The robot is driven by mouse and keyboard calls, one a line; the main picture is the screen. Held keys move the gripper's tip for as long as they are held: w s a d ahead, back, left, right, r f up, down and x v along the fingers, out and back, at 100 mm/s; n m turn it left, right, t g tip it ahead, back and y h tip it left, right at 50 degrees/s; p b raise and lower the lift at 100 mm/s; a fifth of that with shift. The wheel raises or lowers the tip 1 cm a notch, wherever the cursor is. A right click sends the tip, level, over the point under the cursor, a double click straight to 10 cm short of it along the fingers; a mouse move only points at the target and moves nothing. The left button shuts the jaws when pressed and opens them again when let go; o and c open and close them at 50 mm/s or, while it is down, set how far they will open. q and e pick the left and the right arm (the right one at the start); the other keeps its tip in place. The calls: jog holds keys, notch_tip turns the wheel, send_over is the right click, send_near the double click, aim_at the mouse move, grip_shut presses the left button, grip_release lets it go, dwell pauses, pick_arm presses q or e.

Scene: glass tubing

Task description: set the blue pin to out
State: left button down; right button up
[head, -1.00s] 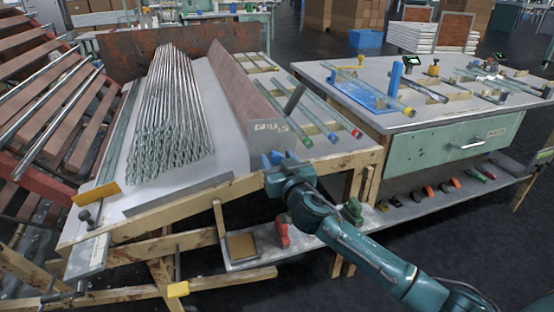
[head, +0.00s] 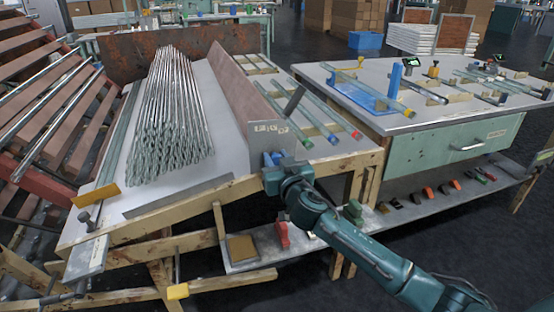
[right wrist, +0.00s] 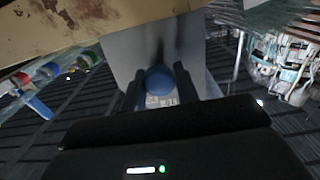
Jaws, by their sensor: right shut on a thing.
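The blue pin shows in the right wrist view as a round blue knob (right wrist: 160,82), between the two dark fingers of my right gripper (right wrist: 158,76). The gripper is shut on it. Behind the knob is a pale panel (right wrist: 118,50) with a small label, partly hidden by the fingers. In the head view my right gripper (head: 272,160) is at the front edge of the wooden rack, just below a grey labelled plate (head: 268,130) at the end of a brown divider (head: 243,90). The pin's shaft is hidden. My left gripper is not in view.
A bundle of glass tubes (head: 170,115) lies on the sloped rack left of the divider. Several tubes with coloured ends (head: 322,122) lie to its right. A workbench with a green drawer (head: 450,145) stands at right. Open floor lies in front.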

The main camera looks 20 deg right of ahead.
grip_shut()
jog(key=shift+s, duration=1.1)
jog(key=o, duration=1)
grip_release()
jog(key=s, duration=0.8)
jog(key=s+p, duration=0.1)
jog(key=s, duration=0.4)
jog(key=shift+d, duration=0.25)
